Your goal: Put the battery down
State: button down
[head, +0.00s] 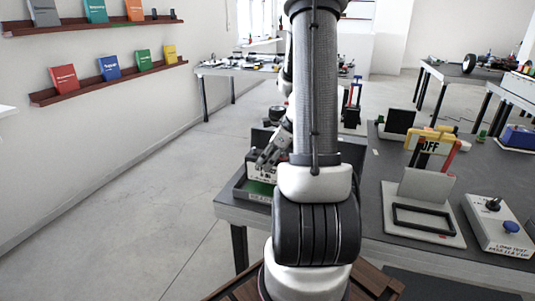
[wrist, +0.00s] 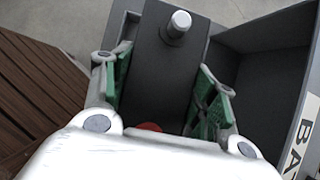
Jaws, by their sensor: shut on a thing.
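The battery (wrist: 160,75) is a dark grey block with a silver terminal at its far end and a bit of red near my palm. In the wrist view it sits between the two green-padded fingers of my gripper (wrist: 160,88), which is shut on it. In the head view my gripper (head: 268,158) is low over the near left corner of the table, at a grey tray (head: 240,190) with a lettered front. The battery cannot be made out clearly there. I cannot tell whether it touches the tray floor.
In the wrist view a dark open compartment (wrist: 265,85) lies right of the battery, its pale wall lettered "BA". Wall shelves are at left.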

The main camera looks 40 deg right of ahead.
jog(key=shift+f, duration=2.25)
jog(key=shift+f, duration=0.15)
jog(key=shift+c, duration=2.4)
grip_release()
